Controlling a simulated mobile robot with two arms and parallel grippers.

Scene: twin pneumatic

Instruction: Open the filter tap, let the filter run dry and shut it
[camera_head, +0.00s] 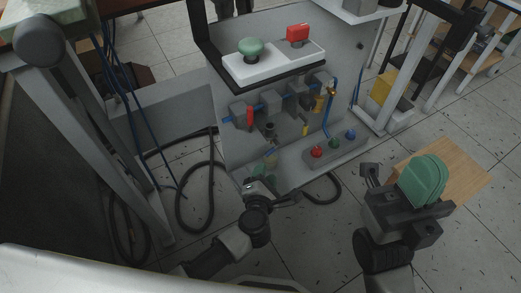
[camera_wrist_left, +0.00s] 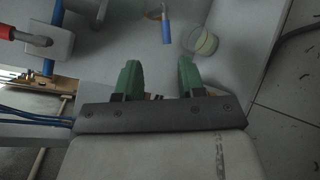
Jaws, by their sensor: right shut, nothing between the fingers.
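The pneumatic panel (camera_head: 232,150) stands ahead, with a row of grey units joined by blue pipe and a red lever (camera_head: 250,117) at its left. It is unclear which part is the filter tap. My right gripper (camera_head: 425,180) is shut and empty, at the right, away from the panel.
A green mushroom button (camera_head: 250,47) and a red switch (camera_head: 298,33) sit on top of the panel. Black hoses (camera_head: 187,205) loop on the floor. Grey posts stand at left.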

